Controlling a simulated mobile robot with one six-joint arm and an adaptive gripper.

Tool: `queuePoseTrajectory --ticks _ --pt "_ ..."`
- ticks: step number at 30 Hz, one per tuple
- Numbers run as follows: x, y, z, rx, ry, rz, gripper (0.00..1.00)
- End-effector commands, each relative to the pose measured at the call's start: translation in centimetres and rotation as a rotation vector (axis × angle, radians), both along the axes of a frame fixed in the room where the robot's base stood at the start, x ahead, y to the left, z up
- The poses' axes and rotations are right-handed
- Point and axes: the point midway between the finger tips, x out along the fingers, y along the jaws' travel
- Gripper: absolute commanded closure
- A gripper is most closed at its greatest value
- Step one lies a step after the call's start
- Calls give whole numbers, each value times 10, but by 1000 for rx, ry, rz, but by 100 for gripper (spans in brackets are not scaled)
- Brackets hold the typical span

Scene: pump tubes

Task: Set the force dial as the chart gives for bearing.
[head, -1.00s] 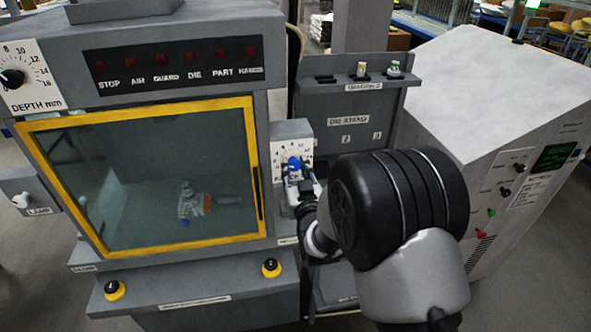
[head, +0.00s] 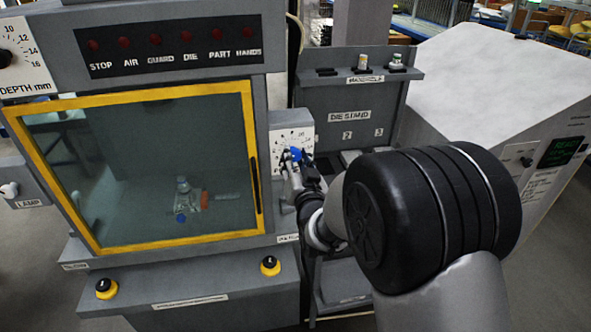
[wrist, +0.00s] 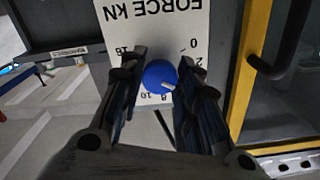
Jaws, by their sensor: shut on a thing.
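The force dial is a blue knob (head: 296,154) on a white scale plate (head: 303,134), mounted right of the press window. In the wrist view the plate is upside down and reads FORCE kN. My gripper (wrist: 160,75) has its dark fingers on either side of the blue knob, shut on it. The knob's white mark (wrist: 168,87) points to the lower right in the wrist view, near the 8; the exact reading is hard to tell. The fingers hide part of the scale. I cannot make out a chart with bearing on it.
The yellow-framed guard window (head: 253,150) and its dark handle are close beside the dial. A die stand (head: 350,95) is behind my arm. A grey cabinet (head: 480,75) stands at the right. A depth dial (head: 5,58) is at the upper left. Two yellow-ringed buttons are on the front ledge.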

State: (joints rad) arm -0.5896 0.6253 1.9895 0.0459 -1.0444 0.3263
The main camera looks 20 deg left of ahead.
Motion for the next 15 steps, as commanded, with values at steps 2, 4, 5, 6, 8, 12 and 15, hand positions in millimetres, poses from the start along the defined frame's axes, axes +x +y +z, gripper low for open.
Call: queuePoseTrajectory --ticks 2,4,5,6,8,12,15 --pt "0 0 -3 58 30 1 93" --pt "0 0 -3 107 59 0 93" --pt "0 0 -3 127 73 1 93" --pt "0 0 -3 153 89 1 93" --pt "0 0 -2 191 112 1 93" --pt "0 1 -2 264 158 1 93" --pt "0 1 -1 306 184 1 93"
